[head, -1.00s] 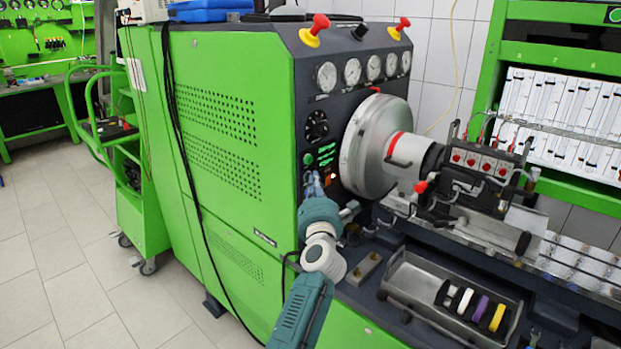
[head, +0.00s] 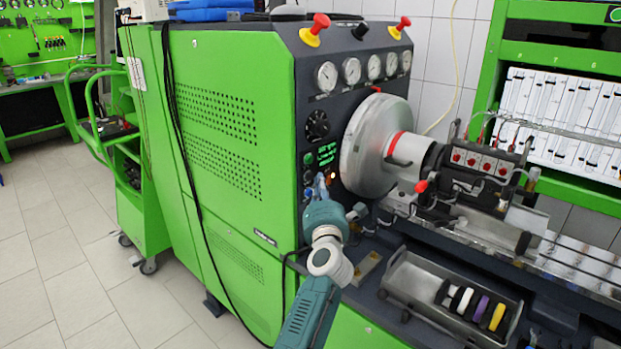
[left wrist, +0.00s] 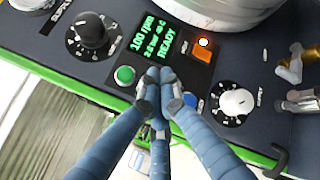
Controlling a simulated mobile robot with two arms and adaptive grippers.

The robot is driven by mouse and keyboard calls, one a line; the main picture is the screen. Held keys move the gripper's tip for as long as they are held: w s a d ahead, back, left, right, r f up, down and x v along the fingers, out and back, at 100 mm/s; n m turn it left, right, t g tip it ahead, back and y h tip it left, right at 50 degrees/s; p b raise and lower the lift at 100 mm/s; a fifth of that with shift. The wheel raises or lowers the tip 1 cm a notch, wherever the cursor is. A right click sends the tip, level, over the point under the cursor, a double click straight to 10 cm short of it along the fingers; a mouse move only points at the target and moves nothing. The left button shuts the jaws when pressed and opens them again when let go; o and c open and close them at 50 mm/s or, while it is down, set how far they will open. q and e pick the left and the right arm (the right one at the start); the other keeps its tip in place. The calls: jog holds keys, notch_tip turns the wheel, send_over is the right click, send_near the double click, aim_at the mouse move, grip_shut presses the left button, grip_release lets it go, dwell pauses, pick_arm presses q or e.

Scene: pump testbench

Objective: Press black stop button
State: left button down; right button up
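The control panel on the green machine carries a green button (left wrist: 125,75) and a lit READY display (left wrist: 160,36). A dark round button (head: 308,175) seems to sit under the green one in the head view; it is small and I cannot be sure it is the black stop button. No black button shows clearly in the left wrist view, where my fingers hide the panel between the green and blue buttons. My left gripper (left wrist: 160,77) has its fingertips together, empty, in front of the panel below the display; it also shows in the head view (head: 321,184). Contact cannot be told. My right gripper is out of view.
Near the fingers are a lit orange switch (left wrist: 204,43), a partly covered blue button (left wrist: 190,100), a white knob (left wrist: 237,101) and a black knob (left wrist: 91,32). The large metal drum (head: 373,147) stands right of the panel. A metal tray (head: 412,287) with coloured rings lies below.

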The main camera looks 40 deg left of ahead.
pick_arm(q)
jog(key=shift+s+d, duration=0.2)
jog(key=shift+d, duration=2.35)
jog(key=shift+r, duration=0.1)
